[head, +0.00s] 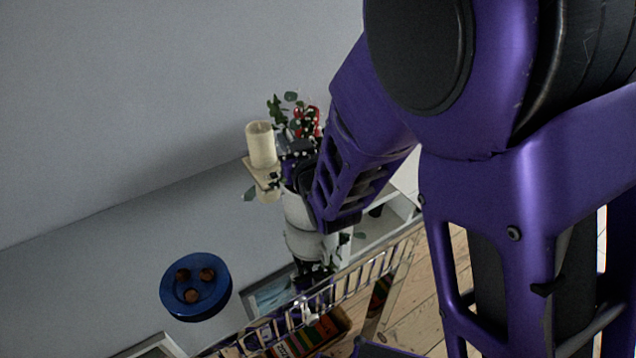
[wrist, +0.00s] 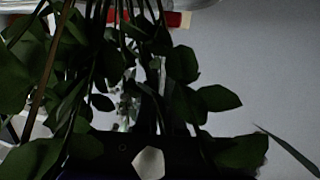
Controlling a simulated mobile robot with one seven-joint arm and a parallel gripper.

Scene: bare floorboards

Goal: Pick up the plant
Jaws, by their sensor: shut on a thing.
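The plant (head: 291,106) has green leaves and some red among them, and shows behind and above my gripper (head: 297,147) in the head view. My purple arm hides part of it. In the wrist view its dark leaves and stems (wrist: 105,75) hang close in front of the camera, across the left and middle. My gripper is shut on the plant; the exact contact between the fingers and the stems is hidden.
A cream candle (head: 261,145) on a small stand is close to the left of my gripper. A blue bowl (head: 188,303) with brown balls sits on the grey surface at lower left. A grey wall (head: 150,90) rises behind. A crate of colourful items (head: 305,335) shows below.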

